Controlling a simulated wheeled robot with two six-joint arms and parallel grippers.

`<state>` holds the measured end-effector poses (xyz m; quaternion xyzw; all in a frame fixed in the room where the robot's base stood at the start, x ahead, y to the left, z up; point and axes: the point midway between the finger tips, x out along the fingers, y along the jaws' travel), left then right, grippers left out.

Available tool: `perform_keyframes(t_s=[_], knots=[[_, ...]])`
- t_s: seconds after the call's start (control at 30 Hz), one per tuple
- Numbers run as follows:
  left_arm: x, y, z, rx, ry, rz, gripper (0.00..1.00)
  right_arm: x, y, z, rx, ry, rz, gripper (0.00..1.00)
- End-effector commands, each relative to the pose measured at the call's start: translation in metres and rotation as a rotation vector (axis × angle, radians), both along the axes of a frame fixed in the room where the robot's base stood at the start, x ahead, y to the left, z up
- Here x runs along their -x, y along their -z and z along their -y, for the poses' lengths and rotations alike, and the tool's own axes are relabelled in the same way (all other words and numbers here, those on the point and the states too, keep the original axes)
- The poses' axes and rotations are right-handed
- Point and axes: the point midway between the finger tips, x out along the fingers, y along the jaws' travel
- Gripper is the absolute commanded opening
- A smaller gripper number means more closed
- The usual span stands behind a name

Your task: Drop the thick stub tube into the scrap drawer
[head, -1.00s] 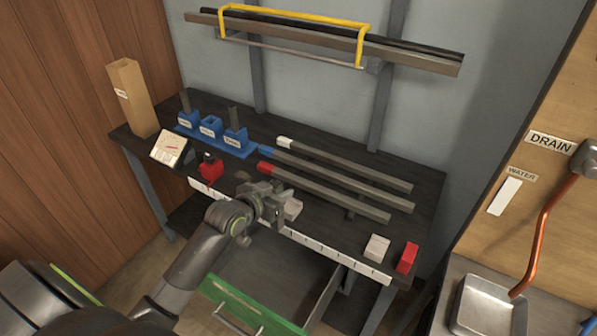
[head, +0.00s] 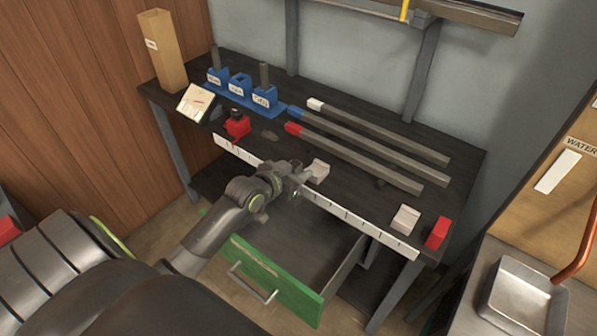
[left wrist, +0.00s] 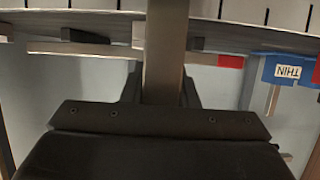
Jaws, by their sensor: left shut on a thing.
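My left gripper (head: 296,180) is at the bench's front edge, above the open scrap drawer. In the left wrist view it is shut on a grey-brown square tube (left wrist: 166,55), the thick stub tube, which runs straight up the picture from between the fingers. In the head view the tube is mostly hidden by the gripper. The scrap drawer (head: 272,283) has a green front with a metal handle and is pulled out below the bench. The visible part of its dark floor looks empty. My right gripper is out of view.
A white ruler strip (head: 358,218) runs along the bench edge. White rest blocks (head: 405,218) and red blocks (head: 438,233) stand near it. Several long tubes (head: 375,150) lie behind. Blue holders (head: 264,96), one labelled THIN in the wrist view (left wrist: 288,72), stand at back left.

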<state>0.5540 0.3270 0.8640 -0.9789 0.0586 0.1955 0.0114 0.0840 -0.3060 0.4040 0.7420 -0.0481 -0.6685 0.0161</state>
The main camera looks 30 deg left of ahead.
Motion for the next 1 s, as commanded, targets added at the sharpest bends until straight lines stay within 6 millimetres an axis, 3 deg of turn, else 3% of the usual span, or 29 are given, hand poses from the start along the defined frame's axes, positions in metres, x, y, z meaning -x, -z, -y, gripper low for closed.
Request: perform_keyframes(t_s=[0.27,0.3,0.5,0.8,1.0], knots=[[0.0,0.0,0.0,-0.001,0.0,0.003,0.0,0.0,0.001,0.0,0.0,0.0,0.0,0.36],[0.0,0.0,0.0,-0.001,0.0,0.003,0.3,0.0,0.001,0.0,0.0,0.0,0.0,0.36],[0.0,0.001,0.0,-0.001,0.0,0.002,0.53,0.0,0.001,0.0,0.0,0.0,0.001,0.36],[0.002,0.001,-0.001,-0.001,-0.001,-0.001,0.53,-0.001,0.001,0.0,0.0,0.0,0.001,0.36],[0.023,-0.008,-0.003,-0.004,0.001,-0.001,0.53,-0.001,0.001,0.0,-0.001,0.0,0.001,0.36]])
